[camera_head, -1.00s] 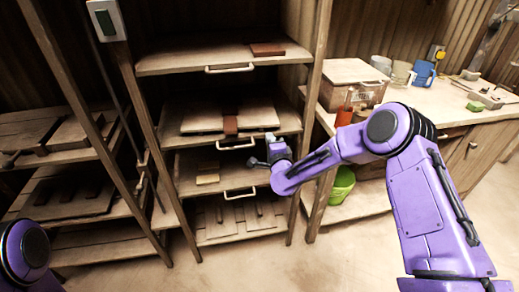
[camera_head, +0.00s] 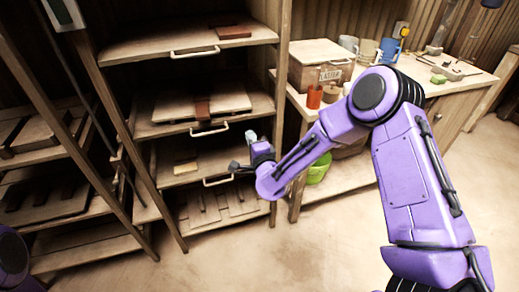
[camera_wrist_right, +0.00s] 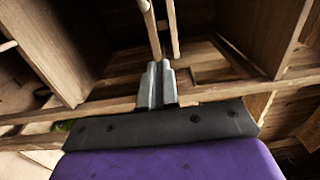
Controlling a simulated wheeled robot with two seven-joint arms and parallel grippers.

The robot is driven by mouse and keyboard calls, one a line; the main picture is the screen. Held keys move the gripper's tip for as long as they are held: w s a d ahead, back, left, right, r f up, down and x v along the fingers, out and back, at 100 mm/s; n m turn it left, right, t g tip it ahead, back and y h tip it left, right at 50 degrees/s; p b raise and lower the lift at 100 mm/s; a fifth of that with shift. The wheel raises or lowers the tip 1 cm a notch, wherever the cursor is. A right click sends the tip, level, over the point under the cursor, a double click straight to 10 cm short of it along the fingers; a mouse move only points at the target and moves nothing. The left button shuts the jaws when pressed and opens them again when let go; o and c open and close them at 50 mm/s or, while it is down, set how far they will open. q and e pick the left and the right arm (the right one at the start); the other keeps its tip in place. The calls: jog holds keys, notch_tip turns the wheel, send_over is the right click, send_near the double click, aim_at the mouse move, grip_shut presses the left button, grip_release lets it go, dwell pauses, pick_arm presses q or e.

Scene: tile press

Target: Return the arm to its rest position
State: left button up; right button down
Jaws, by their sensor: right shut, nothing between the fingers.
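My purple right arm comes in from the right in the head view. Its gripper (camera_head: 243,160) is in front of the middle shelf rack, close to the right post and near the handle of a lower shelf. In the right wrist view the two grey fingers of the right gripper (camera_wrist_right: 158,70) lie together with nothing between them. Of my left arm, only a purple and black joint shows at the lower left corner of the head view; the left gripper is out of the picture.
The middle rack (camera_head: 125,150) has several shelves with handles (camera_head: 195,52) sticking out. A workbench (camera_head: 460,85) with a labelled box (camera_head: 320,65), a red cup (camera_head: 314,97) and mugs stands at the right. A green bucket (camera_head: 318,168) sits on its lower shelf. The floor in front is clear.

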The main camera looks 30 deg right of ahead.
jog(key=s+f+n+g, duration=0.8)
jog(key=s+f+n, duration=0.1)
jog(key=s+f, duration=1)
jog(key=s+d+f+n+g, duration=0.2)
jog(key=s+f+g, duration=0.1)
jog(key=s, duration=0.7)
jog(key=s+d+f+n+g, duration=0.1)
jog(key=s+d+f+g, duration=0.1)
jog(key=s+f, duration=0.4)
jog(key=s+g, duration=0.1)
jog(key=s, duration=0.4)
jog(key=shift+s+n+g+h+b, duration=0.25)
jog(key=shift+n+g+h+b, duration=0.05)
jog(key=shift+n+h, duration=0.1)
